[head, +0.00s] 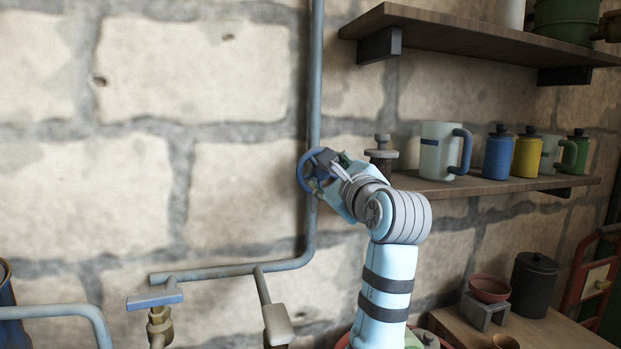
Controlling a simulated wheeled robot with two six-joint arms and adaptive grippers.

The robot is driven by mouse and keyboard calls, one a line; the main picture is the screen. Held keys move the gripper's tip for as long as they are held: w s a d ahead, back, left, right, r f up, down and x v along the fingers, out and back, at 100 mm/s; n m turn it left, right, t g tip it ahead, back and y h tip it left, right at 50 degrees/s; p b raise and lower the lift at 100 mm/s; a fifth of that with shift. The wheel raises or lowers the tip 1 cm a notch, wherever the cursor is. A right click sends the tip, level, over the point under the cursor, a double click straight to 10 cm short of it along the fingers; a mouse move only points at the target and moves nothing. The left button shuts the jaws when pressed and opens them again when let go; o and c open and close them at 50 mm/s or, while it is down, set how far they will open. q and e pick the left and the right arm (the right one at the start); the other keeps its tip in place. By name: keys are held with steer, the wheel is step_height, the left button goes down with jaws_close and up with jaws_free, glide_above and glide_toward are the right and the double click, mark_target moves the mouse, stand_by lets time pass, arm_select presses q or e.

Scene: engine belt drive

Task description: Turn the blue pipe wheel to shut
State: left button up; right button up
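The blue pipe wheel (302,180) is on the vertical grey pipe (314,80) against the stone wall, a little right of the middle of the head view. My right arm comes up from the lower right, and its gripper (322,174) is at the wheel. The gripper covers the right part of the wheel, and the fingers overlap its rim and middle. I cannot tell whether the fingers are closed on the rim or only beside it. My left gripper is not in view.
A lower shelf (500,186) right of the wheel holds a mug (437,150) and several bottles, close to my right gripper. An upper shelf (470,38) is above. A blue lever valve (155,299) is at lower left. The wall left of the wheel is clear.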

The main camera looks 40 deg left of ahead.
mark_target(322, 174)
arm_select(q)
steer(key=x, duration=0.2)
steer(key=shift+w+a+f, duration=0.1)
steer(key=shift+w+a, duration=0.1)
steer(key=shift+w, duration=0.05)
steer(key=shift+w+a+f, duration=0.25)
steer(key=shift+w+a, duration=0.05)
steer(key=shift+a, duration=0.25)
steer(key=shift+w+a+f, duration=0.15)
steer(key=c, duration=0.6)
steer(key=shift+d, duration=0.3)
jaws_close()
arm_select(e)
steer(key=shift+w+a+r, duration=0.1)
steer(key=shift+w+r, duration=0.1)
steer(key=shift+w, duration=0.25)
